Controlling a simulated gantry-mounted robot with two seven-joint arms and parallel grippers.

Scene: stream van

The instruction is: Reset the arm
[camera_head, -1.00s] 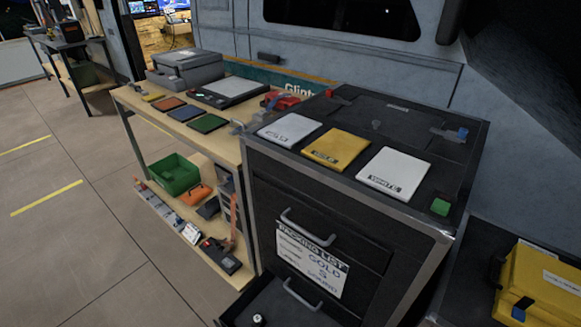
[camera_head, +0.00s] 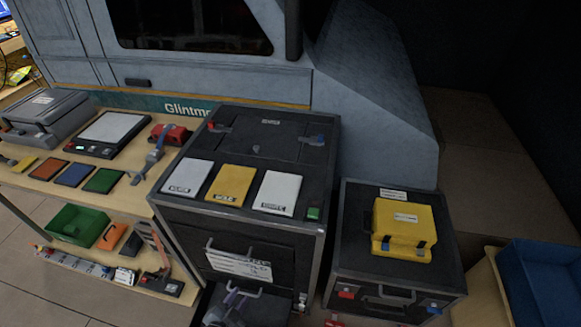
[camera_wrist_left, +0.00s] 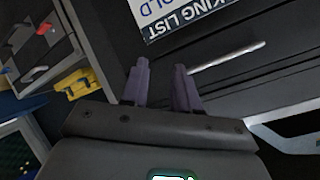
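My left gripper (camera_head: 234,298) shows at the bottom of the head view, in front of the dark cabinet (camera_head: 262,150) and below its packing list (camera_head: 238,266). Its purple fingers stand apart with nothing between them in the left wrist view (camera_wrist_left: 162,85). There the cabinet's packing list (camera_wrist_left: 190,18) and a drawer handle (camera_wrist_left: 228,60) lie beyond the fingertips. My right gripper is in neither view now. The lower drawer is partly hidden by my left gripper and the frame edge.
White and yellow cards (camera_head: 231,185) lie on the cabinet. A yellow case (camera_head: 403,228) sits on a dark box (camera_head: 352,220) to the right, near a blue bin (camera_head: 540,282). On the left, a wooden bench (camera_head: 130,196) holds coloured plates and a grey printer (camera_head: 48,118).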

